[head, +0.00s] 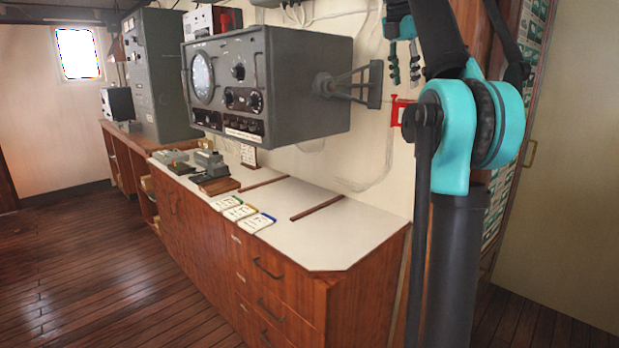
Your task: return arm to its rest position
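My arm stands folded up at the right of the head view, with a teal joint and dark links. My gripper (404,84) hangs fingers down at the upper right, beside the arm and in front of the pale wall. Its two dark fingers are apart with nothing between them. It is higher than the counter and clear of it.
A wooden cabinet with a white counter top (318,238) runs along the wall. A large grey radar unit (310,84) juts from the wall above it. Small cards (240,212) and a grey device (210,164) lie on the counter. The floor (110,265) at left is clear.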

